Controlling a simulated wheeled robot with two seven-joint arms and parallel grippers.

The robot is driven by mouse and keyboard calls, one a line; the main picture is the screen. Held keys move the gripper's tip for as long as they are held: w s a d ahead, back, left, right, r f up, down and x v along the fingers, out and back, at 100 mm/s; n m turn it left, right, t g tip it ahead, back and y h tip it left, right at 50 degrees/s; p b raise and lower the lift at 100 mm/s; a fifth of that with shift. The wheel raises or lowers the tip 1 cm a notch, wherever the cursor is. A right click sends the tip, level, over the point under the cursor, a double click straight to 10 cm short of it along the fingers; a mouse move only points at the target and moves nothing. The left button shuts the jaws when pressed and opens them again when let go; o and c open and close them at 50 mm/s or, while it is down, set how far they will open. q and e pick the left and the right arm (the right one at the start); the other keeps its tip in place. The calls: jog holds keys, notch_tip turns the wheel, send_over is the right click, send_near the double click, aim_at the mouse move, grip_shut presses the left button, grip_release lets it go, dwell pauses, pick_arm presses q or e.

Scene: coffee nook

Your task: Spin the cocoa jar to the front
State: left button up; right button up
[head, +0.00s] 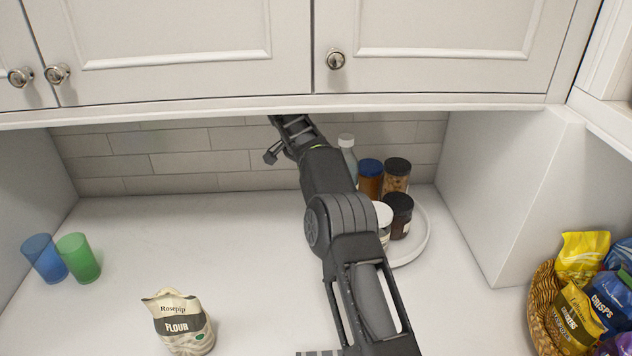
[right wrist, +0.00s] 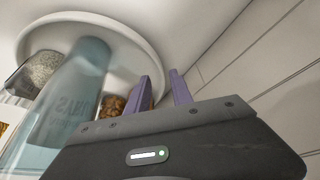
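A round white turntable (head: 420,243) stands at the back right of the counter, partly hidden by my right arm. On it are a dark brown jar with a black lid (head: 399,217), a pale jar (head: 384,222), an orange-brown jar with a dark lid (head: 370,182), a jar of brown pieces (head: 397,176) and a pale bottle (head: 348,158). I cannot read which is cocoa. My right gripper (head: 283,135) is open and empty by the back wall, left of the bottle. In the right wrist view, its fingers (right wrist: 163,93) are apart beside the turntable rim (right wrist: 110,22).
Upper cabinets (head: 180,45) hang low over the counter. A blue cup (head: 43,258) and a green cup (head: 78,257) stand at left, a flour bag (head: 183,322) in front. A snack basket (head: 541,310) is at right. The left-middle counter is clear.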

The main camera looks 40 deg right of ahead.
jog(key=shift+s+d+f+n, duration=0.15)
jog(key=shift+s+f+n, duration=0.15)
jog(key=shift+s+f, duration=0.15)
jog(key=shift+r, duration=0.1)
jog(key=shift+w+a+r+n+t, duration=0.1)
jog(key=shift+a+r+n+t, duration=0.25)
jog(key=shift+r+n, duration=0.15)
jog(key=p+x, duration=0.2)
jog(key=x, duration=0.5)
jog(key=shift+f, duration=0.4)
jog(key=shift+c, duration=0.7)
